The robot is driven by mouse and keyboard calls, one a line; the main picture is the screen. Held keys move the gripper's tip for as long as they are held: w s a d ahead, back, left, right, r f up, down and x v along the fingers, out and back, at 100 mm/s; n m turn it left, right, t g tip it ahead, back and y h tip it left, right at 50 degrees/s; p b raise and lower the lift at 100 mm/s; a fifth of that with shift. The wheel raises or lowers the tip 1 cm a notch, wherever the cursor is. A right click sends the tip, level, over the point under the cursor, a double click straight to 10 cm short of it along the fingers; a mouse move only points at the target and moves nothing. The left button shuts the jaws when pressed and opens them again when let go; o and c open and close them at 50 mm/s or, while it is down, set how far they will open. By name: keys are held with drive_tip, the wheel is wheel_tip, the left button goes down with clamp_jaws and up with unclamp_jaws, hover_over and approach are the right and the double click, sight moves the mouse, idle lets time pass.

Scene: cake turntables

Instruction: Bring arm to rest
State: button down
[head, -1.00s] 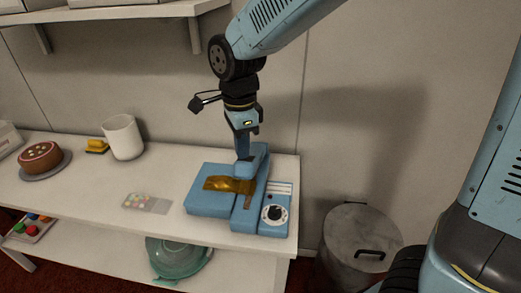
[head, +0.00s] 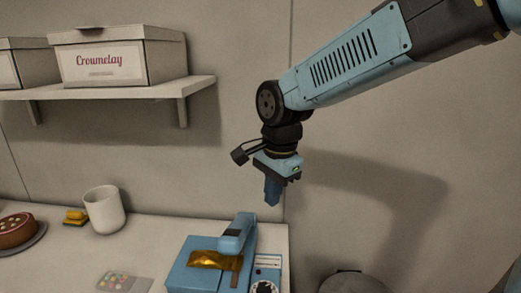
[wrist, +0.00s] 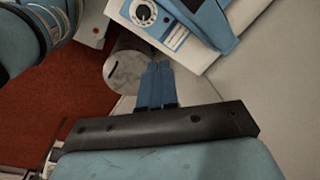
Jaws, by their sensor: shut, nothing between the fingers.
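My gripper (head: 272,198) hangs pointing down in the head view, in front of the bare wall. Its fingers are together and hold nothing. It is above and to the right of the lever (head: 237,232) of a blue machine, apart from it. In the wrist view the closed blue fingers (wrist: 155,75) show in front of the metal bin. The blue machine (head: 183,278) stands on the white table, with a gold packet (head: 212,260) lying across it. Its dial also shows at the top of the wrist view (wrist: 143,12).
A wall shelf (head: 120,90) with white boxes (head: 120,58) is at upper left. A white cup (head: 104,210), a yellow item (head: 76,216) and a chocolate cake (head: 15,231) stand on the table (head: 150,231). A round metal bin (wrist: 128,68) stands beside the table.

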drive_tip(key=s+d+r+n+t, duration=0.1)
drive_tip(key=s+d+n, duration=0.2)
drive_tip(key=d, duration=0.4)
drive_tip(key=s+d+r+n+t, duration=0.2)
drive_tip(key=d+n, duration=0.1)
drive_tip(key=d, duration=0.4)
drive_tip(key=s+d+r+n+t+h, duration=0.1)
drive_tip(key=s+d+r+n, duration=0.1)
drive_tip(key=d, duration=0.5)
drive_tip(key=shift+s+r+n+t, duration=0.25)
drive_tip(key=shift+s+n+t, duration=0.05)
drive_tip(key=shift+s+n, duration=0.55)
